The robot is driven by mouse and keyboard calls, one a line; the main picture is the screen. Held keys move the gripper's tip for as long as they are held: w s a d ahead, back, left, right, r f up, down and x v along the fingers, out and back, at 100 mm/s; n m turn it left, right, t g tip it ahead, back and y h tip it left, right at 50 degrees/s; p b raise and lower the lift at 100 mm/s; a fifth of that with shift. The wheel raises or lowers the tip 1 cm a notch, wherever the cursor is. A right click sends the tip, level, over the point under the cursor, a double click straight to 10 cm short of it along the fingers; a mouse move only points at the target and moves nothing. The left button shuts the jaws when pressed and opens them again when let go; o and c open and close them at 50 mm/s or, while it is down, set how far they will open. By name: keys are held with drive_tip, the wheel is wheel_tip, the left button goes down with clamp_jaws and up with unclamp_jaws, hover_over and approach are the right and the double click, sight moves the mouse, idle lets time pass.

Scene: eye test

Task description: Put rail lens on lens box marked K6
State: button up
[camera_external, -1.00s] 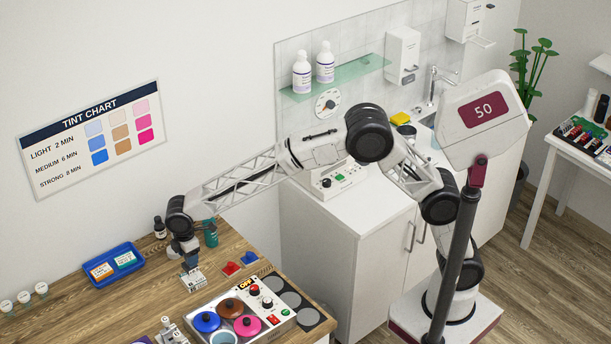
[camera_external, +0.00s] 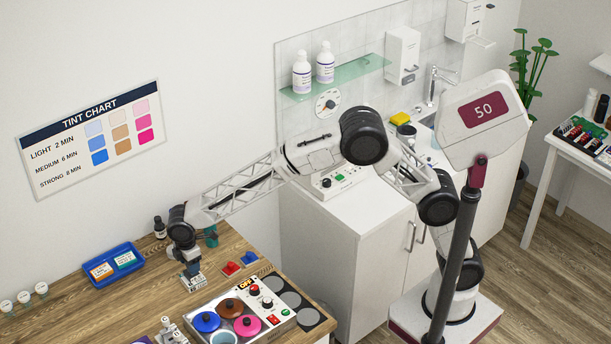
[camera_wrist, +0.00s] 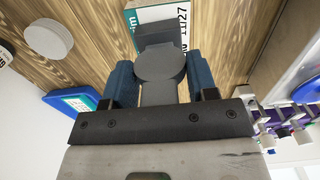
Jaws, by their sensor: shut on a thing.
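My gripper (camera_external: 190,270) is low over the wooden table in the external view. In the wrist view its two blue fingers (camera_wrist: 161,80) are shut on a grey piece with a round disc (camera_wrist: 160,64), which may be the rail lens. A grey block (camera_wrist: 154,34) shows just beyond the disc, over a white box or card with a teal edge (camera_wrist: 180,13). I cannot tell whether they touch. Its printing is only partly readable. In the external view a small pale printed box (camera_external: 194,283) is right under the fingers. I cannot read K6 anywhere.
A blue tray (camera_external: 96,284) with orange-labelled and teal-labelled packs is left of my gripper. Red and blue pieces (camera_external: 231,268) lie to its right. A control unit with several coloured lids (camera_external: 262,325) is in front. A dark bottle (camera_external: 160,229) stands behind.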

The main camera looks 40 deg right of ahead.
drive_tip(key=o, duration=1)
drive_tip(key=shift+r, duration=0.1)
drive_tip(key=shift+r, duration=6)
